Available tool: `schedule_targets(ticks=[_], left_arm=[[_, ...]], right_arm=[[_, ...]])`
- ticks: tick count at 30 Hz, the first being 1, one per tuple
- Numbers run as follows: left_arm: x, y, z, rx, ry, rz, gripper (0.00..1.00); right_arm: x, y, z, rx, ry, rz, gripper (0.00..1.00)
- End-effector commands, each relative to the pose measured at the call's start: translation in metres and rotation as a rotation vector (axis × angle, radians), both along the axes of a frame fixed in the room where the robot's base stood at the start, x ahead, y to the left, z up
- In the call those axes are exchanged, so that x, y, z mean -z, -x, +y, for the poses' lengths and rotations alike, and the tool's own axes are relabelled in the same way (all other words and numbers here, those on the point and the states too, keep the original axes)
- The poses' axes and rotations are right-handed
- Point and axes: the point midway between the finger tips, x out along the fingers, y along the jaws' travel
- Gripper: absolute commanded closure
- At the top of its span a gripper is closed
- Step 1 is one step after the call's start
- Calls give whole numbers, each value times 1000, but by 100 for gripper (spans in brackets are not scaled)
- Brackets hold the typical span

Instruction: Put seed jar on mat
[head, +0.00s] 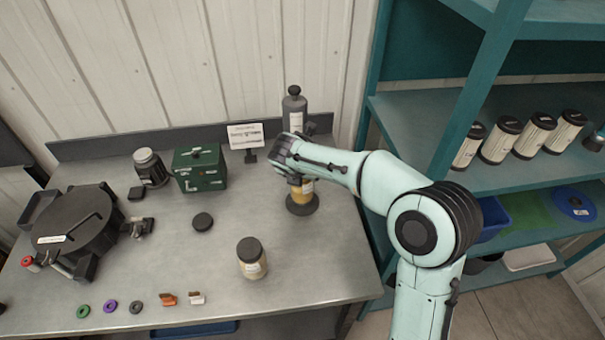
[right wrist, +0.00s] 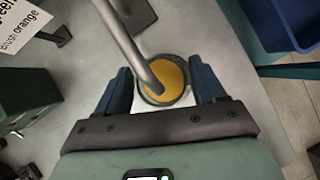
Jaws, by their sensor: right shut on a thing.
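My right gripper (head: 299,178) is shut on a yellow jar (head: 301,192) with a pale label, near the back right of the bench. In the right wrist view the jar (right wrist: 166,76) shows a round dark rim and yellow inside, between the two blue fingers (right wrist: 163,90). A dark round mat-like disc (head: 303,207) is directly under the jar; I cannot tell whether they touch. A second jar (head: 252,261), dark-lidded with a pale label, stands upright at the front middle. My left gripper is out of view.
A grey rod (right wrist: 130,45) crosses over the held jar. A grey bottle (head: 294,117) and a sign (head: 246,136) stand behind. A green box (head: 200,168), dark disc (head: 202,221) and round black machine (head: 72,225) are to the left. Teal shelves (head: 420,125) stand right.

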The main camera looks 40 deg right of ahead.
Motion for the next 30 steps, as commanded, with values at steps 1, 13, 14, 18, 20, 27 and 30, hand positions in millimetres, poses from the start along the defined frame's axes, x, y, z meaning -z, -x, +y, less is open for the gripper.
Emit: schedule_targets(ticks=[1,13,14,18,20,27,30], left_arm=[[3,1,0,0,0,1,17],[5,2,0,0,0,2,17],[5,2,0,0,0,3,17],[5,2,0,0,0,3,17],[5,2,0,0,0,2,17],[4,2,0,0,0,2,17],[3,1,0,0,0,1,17]], right_arm=[[9,2,1,-2,-1,4,93],[16,2,1,-1,0,1,93],[17,2,1,0,0,2,93],[18,3,2,-1,-1,3,5],[18,3,1,0,-1,3,5],[15,3,1,0,-1,2,5],[7,4,5,-1,-2,-1,5]])
